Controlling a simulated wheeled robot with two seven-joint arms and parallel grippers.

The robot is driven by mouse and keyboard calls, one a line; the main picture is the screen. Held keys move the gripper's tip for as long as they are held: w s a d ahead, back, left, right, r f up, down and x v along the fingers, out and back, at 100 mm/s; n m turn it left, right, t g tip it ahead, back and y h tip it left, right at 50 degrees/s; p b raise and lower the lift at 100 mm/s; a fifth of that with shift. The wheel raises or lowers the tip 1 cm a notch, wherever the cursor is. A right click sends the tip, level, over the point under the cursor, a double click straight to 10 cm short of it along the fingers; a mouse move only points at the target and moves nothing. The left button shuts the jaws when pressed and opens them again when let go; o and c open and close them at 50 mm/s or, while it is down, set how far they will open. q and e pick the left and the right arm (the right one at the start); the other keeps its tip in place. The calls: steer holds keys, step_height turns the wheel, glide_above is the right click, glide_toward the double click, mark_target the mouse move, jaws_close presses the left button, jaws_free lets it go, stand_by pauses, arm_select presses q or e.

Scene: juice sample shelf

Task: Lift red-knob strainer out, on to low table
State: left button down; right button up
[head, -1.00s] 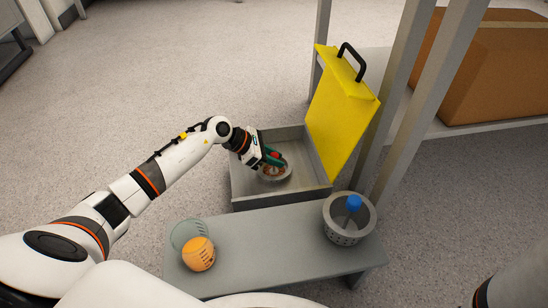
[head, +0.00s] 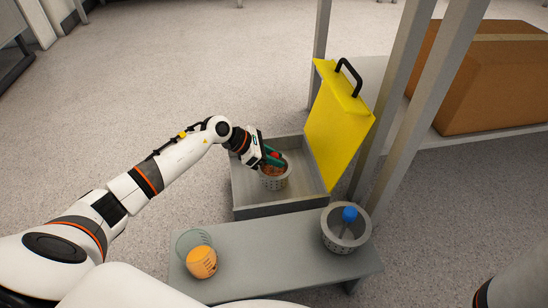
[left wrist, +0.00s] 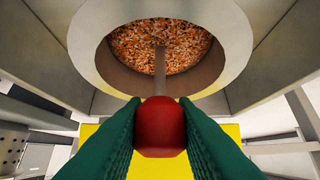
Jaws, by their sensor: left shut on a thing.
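The red-knob strainer (head: 275,182) is a grey perforated cup in the head view, inside the open grey box and seemingly raised from its floor. My left gripper (head: 274,158) is shut on its red knob. In the left wrist view the red knob (left wrist: 161,127) sits between the green fingers, with a thin stem leading to orange-brown bits in the strainer (left wrist: 90,40). The low table (head: 262,250) is in front of the box. My right gripper is not in view.
The grey box (head: 285,209) has its yellow lid (head: 339,125) standing open at the right. The table's middle is clear. Shelf posts (head: 425,110) stand at the right.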

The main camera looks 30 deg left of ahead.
arm_select(q)
steer(key=shift+r+p, duration=0.9)
steer(key=shift+r, duration=0.35)
